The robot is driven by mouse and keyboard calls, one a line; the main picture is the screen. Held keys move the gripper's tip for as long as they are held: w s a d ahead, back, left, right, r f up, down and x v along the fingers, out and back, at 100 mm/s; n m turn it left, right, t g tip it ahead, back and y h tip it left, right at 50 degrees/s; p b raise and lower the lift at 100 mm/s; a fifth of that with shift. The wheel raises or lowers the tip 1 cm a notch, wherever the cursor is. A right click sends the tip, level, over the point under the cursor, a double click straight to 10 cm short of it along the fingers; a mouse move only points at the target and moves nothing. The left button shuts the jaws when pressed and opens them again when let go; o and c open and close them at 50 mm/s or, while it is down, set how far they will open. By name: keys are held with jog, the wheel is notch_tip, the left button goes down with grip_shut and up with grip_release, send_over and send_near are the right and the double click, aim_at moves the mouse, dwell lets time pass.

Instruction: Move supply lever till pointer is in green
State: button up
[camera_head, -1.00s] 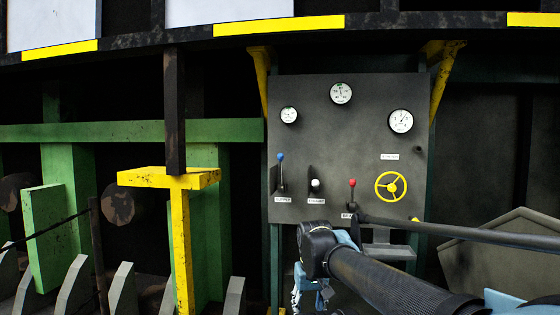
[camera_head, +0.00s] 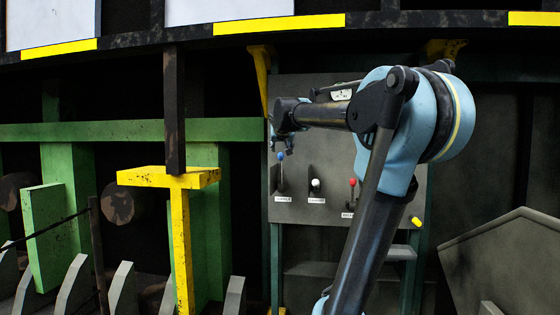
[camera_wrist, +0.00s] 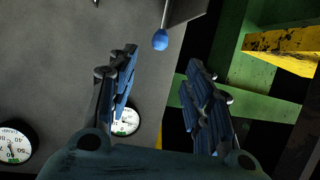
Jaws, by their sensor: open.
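The grey control panel (camera_head: 300,240) carries three levers in a row. The left lever has a blue knob (camera_head: 281,156), the middle one a white knob (camera_head: 316,184), the right one a red knob (camera_head: 352,182). Their labels are too small to read surely. My gripper (camera_head: 271,132) is open and empty, just above the blue knob. In the wrist view, the blue knob (camera_wrist: 160,40) lies just beyond the open fingertips (camera_wrist: 162,60), apart from them. A white gauge (camera_wrist: 125,122) shows between the fingers, partly hidden; its pointer is unclear.
Another gauge (camera_wrist: 14,144) is at the left of the wrist view. My arm covers the panel's right part. A yellow post (camera_head: 180,240) and green beams (camera_head: 90,132) stand left of the panel. A grey angular block (camera_head: 510,260) is at the right.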

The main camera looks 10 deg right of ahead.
aim_at(281, 155)
jog(key=x, duration=1.7)
jog(key=shift+w+r, duration=0.15)
jog(key=shift+w, duration=0.1)
grip_shut()
